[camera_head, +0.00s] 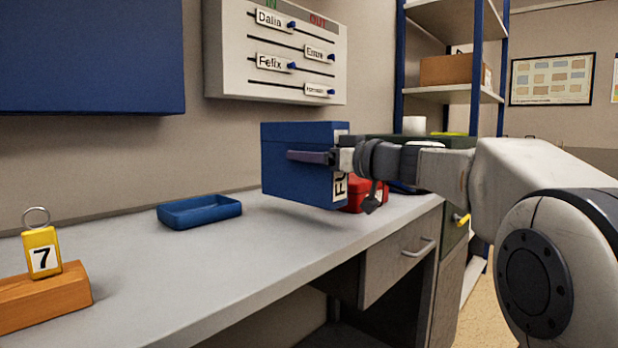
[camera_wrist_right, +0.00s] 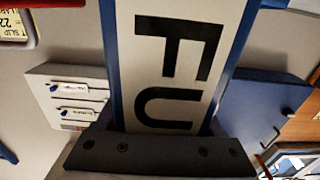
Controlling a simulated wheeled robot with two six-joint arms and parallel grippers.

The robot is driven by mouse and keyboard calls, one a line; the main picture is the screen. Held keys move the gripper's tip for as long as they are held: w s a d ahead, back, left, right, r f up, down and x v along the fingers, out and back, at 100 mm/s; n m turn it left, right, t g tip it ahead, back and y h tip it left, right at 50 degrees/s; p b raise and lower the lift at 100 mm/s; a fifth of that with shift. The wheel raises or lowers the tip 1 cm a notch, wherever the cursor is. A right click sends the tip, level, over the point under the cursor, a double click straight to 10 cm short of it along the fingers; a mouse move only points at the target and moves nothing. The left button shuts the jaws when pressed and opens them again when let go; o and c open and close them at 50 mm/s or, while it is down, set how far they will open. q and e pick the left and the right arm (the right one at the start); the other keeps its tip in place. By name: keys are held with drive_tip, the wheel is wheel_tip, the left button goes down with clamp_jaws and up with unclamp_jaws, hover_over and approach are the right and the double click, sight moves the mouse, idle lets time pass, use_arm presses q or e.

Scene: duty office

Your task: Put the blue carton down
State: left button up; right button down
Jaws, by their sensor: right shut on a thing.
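The blue carton (camera_head: 292,170) is a box with a white label strip on one side. In the head view it is above the grey desk (camera_head: 210,265), and its underside looks a little clear of the desk top. My right gripper (camera_head: 315,157) comes in from the right and is shut on the carton, one finger lying across its near face. In the right wrist view the carton (camera_wrist_right: 178,60) fills the middle, with the large letters "FU" on its label. The rest of the label is hidden by the gripper. My left gripper is not in view.
A blue tray (camera_head: 200,212) lies left of the carton. A red box (camera_head: 357,196) is behind the gripper. A yellow tag "7" (camera_head: 42,252) stands on a wooden block (camera_head: 45,296) at front left. The desk's middle is free.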

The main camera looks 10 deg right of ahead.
sight(341, 178)
drive_tip(key=shift+f+b, duration=0.65)
drive_tip(key=shift+f, duration=1.2)
drive_tip(key=shift+f+b, duration=0.2)
drive_tip(key=shift+b, duration=0.1)
unclamp_jaws()
drive_tip(key=shift+r+p, duration=0.2)
drive_tip(key=shift+p, duration=0.15)
drive_tip(key=v, duration=1.2)
drive_tip(key=shift+f, duration=0.1)
